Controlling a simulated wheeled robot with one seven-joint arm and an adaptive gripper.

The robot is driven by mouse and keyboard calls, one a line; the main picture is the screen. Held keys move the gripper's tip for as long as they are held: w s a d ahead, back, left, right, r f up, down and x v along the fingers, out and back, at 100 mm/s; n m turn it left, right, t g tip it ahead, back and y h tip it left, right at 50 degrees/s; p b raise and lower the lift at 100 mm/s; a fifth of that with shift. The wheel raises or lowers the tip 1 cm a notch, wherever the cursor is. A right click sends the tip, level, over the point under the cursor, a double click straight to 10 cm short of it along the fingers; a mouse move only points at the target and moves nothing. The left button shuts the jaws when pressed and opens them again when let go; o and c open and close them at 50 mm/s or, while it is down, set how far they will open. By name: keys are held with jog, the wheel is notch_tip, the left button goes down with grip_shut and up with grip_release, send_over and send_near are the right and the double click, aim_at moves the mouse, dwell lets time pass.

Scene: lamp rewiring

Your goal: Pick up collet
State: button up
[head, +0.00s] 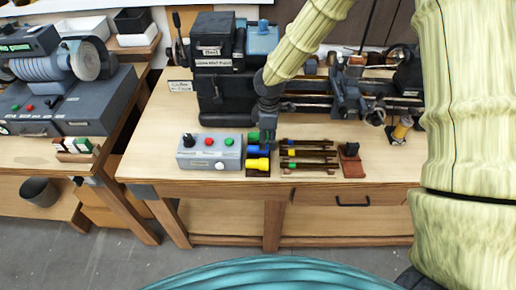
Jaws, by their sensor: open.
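Small coloured cylindrical pieces stand in a column on the bench, right of the grey control box: a green piece (253,136), a blue piece (256,150) and a yellow piece (256,164). They look like collets, but I cannot tell which one the task means. My gripper (268,143) points down just right of the green and blue pieces and partly covers them. It is open, and I see nothing held in it. I cannot tell whether its fingers touch a piece.
A dark rack (308,155) with coloured bits lies close to the right of my gripper. The control box (209,152) with buttons is at left. A lathe (225,85) stands behind. A reddish stand (351,162) is farther right. The bench's front edge is clear.

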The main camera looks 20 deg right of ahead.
aim_at(267, 146)
jog(key=shift+s+f+p, duration=0.1)
jog(key=shift+f+p, duration=0.15)
jog(key=shift+p, duration=0.05)
notch_tip(267, 146, down, 2)
jog(key=shift+f+p, duration=0.15)
jog(key=shift+p, duration=0.6)
jog(key=shift+f+p, duration=0.3)
jog(key=shift+f, duration=0.9)
jog(key=c, duration=0.7)
